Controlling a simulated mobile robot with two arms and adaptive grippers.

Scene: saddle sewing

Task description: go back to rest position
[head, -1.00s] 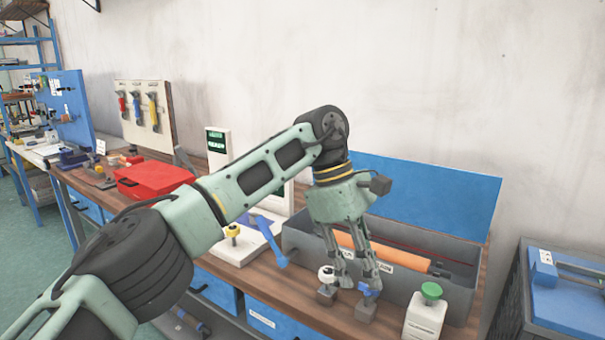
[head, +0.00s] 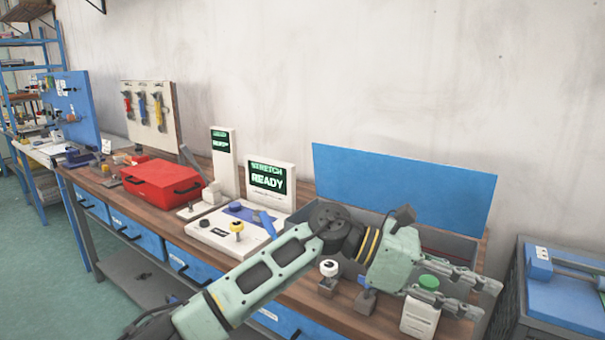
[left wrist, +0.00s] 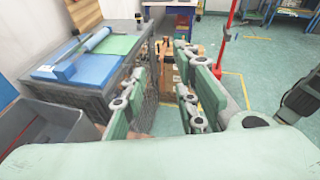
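My left gripper (head: 488,298) reaches in from the lower middle of the head view and points right, roughly level. It is in front of the grey open box, beside and above the white green-capped block (head: 419,316). In the left wrist view its fingers (left wrist: 165,60) stand apart with nothing between them. My right gripper is not in view. A small dark block with a white knob (head: 329,270) and a second dark block (head: 366,302) stand on the bench just left of the gripper. The gripper and forearm hide much of the grey box.
A grey box with a raised blue lid (head: 400,190) stands on the wooden bench. Left of it are a white console (head: 215,237), a screen reading READY (head: 268,178) and a red case (head: 160,182). A dark crate with a blue top (head: 575,290) stands at the right.

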